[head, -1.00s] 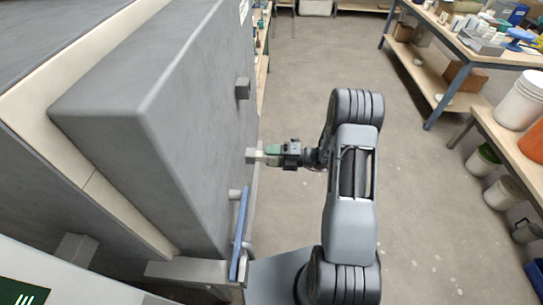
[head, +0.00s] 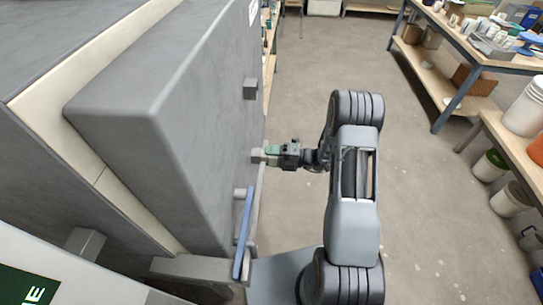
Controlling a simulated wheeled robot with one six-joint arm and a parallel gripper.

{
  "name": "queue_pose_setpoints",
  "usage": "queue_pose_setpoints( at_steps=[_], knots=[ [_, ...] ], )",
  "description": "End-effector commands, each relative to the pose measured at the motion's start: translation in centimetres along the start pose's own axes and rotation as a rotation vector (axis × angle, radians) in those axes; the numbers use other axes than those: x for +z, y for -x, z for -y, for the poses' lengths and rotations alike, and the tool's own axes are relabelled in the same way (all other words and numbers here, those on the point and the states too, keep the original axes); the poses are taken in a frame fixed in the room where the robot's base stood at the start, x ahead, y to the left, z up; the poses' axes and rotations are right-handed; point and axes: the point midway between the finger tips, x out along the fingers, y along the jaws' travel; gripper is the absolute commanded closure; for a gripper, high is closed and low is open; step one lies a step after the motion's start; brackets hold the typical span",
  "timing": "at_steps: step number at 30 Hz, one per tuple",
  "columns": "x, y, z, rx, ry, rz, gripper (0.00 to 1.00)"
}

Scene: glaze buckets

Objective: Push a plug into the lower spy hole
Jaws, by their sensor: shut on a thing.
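The kiln door (head: 190,130) is a thick grey slab that fills the left of the head view. One grey plug (head: 250,89) stands out from its face higher up.
A blue door handle (head: 243,235) stands just below the held plug, close to my arm. A workbench (head: 480,60) with pots and tools is at the upper right. Buckets (head: 489,165) stand under the right-hand shelf. The floor (head: 420,170) between is clear.

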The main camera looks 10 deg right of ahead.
Motion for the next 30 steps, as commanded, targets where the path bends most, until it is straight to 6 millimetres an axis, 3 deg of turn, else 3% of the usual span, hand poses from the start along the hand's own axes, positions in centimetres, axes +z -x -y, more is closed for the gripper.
queue_pose_setpoints(
  at_steps=[30],
  knots=[
    [0.0, -1.3, -0.1, 0.001, 0.000, 0.000, 0.75]
  ],
)
